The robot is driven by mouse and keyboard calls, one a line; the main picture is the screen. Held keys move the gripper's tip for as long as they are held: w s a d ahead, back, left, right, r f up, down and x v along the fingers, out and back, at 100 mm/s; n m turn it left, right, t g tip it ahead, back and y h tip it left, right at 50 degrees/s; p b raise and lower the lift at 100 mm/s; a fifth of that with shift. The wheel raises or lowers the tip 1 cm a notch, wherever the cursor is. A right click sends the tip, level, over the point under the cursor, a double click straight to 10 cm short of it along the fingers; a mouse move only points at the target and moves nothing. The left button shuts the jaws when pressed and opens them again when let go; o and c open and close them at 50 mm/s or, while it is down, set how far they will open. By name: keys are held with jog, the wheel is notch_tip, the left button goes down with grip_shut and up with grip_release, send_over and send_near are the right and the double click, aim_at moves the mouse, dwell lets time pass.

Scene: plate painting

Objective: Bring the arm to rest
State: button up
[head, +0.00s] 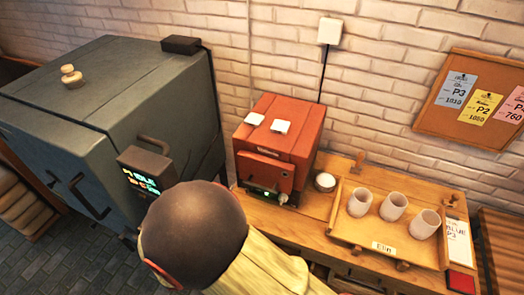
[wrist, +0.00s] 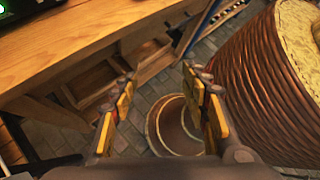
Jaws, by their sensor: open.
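My gripper (wrist: 160,78) is open in the wrist view, with its two yellow-edged fingers apart and nothing between them. It points down past a wooden bench (wrist: 75,45) toward the floor. A round bucket-like container (wrist: 172,128) stands on the floor beyond the fingers, partly hidden by the right one. In the head view part of my arm (head: 195,235) shows as a rounded brown joint and a pale yellow link at the bottom. My gripper itself is not visible there.
A large grey kiln-like cabinet (head: 110,100) stands left. A small red oven (head: 280,145) and a tray (head: 345,235) with three white cups (head: 393,206) stand on the bench. In the wrist view a ribbed brown round object (wrist: 265,95) is close on the right.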

jog(key=d+r+m+t+y+b, duration=0.3)
jog(key=d+r+m+y+b, duration=0.5)
jog(key=d+r+m, duration=1.2)
notch_tip(320, 180, up, 3)
jog(key=m+y, duration=0.1)
jog(key=m, duration=0.3)
jog(key=shift+s+y, duration=0.2)
jog(key=shift+y, duration=0.2)
jog(key=shift+r, duration=0.1)
jog(key=shift+c, duration=0.3)
